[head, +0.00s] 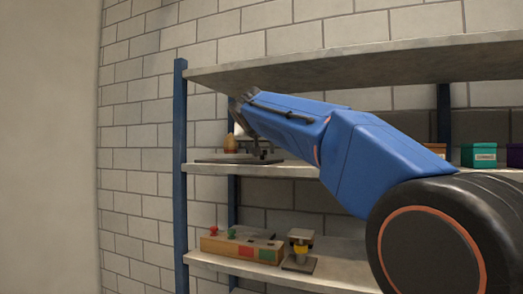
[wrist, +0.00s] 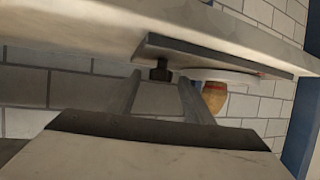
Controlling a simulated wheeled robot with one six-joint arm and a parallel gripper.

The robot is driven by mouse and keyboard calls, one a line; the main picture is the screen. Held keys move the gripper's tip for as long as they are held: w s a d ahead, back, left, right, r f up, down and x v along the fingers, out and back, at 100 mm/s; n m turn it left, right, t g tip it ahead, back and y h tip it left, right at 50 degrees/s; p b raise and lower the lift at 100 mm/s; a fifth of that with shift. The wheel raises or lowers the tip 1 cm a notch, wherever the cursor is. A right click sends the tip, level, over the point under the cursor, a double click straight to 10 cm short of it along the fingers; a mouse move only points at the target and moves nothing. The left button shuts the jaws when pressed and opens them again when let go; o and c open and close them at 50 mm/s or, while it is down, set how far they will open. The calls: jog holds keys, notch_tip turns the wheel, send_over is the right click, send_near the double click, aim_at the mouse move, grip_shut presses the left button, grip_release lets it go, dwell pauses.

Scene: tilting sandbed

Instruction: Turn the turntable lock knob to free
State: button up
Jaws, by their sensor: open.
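A low device with a dark base plate (head: 222,160) stands on the middle shelf. The plate also shows in the wrist view (wrist: 205,53), which looks upside down. A small dark knob (wrist: 161,72) sticks out from the plate there; it seems to be the lock knob, its setting unreadable. Beside it are a white disc (wrist: 232,76) and a tan, rounded piece with a red band (wrist: 214,99). My gripper (wrist: 163,78) is open, its fingers either side of the knob in the picture; contact cannot be told. In the head view, my gripper (head: 240,108) is above the device, partly hiding it.
The upper shelf (head: 350,65) is close above my arm. A blue post (head: 181,170) stands left of the device. The lower shelf holds a wooden box (head: 240,246) with red and green parts and a small black-and-yellow device (head: 300,250). A teal box (head: 479,155) stands at right.

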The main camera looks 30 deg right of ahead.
jog(key=shift+w+d+f, duration=0.1)
jog(key=shift+w+d, duration=0.05)
jog(key=shift+w, duration=0.05)
jog(key=c, duration=1)
jog(key=shift+c, duration=0.2)
